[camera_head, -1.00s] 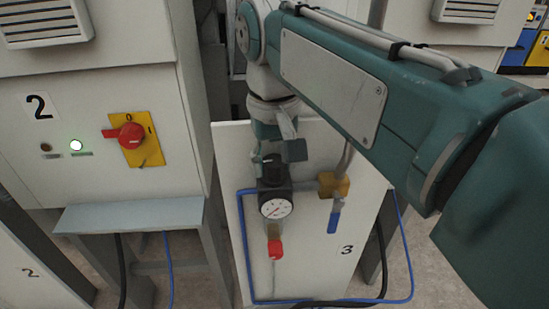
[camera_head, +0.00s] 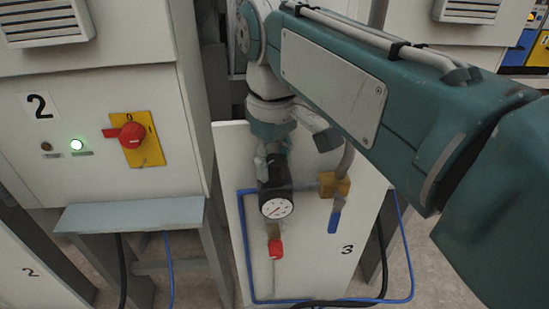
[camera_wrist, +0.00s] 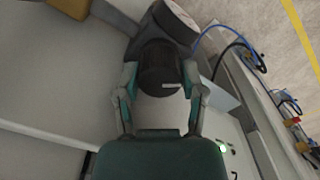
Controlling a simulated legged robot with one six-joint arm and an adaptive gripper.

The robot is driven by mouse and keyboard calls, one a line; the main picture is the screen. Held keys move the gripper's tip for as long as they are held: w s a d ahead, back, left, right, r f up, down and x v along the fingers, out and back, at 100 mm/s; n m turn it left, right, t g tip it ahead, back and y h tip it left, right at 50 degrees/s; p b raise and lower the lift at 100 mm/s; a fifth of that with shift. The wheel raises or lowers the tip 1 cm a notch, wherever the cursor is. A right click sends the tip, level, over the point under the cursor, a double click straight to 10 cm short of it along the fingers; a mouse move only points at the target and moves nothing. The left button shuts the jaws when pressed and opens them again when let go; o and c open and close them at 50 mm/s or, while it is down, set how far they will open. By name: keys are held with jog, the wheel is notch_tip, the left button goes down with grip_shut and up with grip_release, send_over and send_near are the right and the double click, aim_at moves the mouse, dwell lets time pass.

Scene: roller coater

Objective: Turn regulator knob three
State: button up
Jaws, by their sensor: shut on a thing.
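The black regulator knob (camera_wrist: 160,70) sits between the two fingers of my gripper (camera_wrist: 159,92) in the wrist view, with a finger against each side. A white mark shows on its top edge. In the head view my gripper (camera_head: 270,162) reaches down onto the top of the black regulator (camera_head: 272,186), and the knob is partly hidden by the fingers. The regulator is on the white panel marked 3 (camera_head: 347,249). Its round white gauge (camera_head: 276,207) faces me below the knob.
A yellow fitting (camera_head: 334,185) with a blue lever (camera_head: 333,222) is right of the regulator. A red-ended valve (camera_head: 275,249) hangs below it. A blue hose (camera_head: 243,240) loops around them. Cabinet 2 (camera_head: 85,190), with a red rotary switch (camera_head: 131,135), stands at the left.

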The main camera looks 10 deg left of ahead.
jog(key=shift+f, duration=0.15)
jog(key=o, duration=1.1)
jog(key=shift+o, duration=0.2)
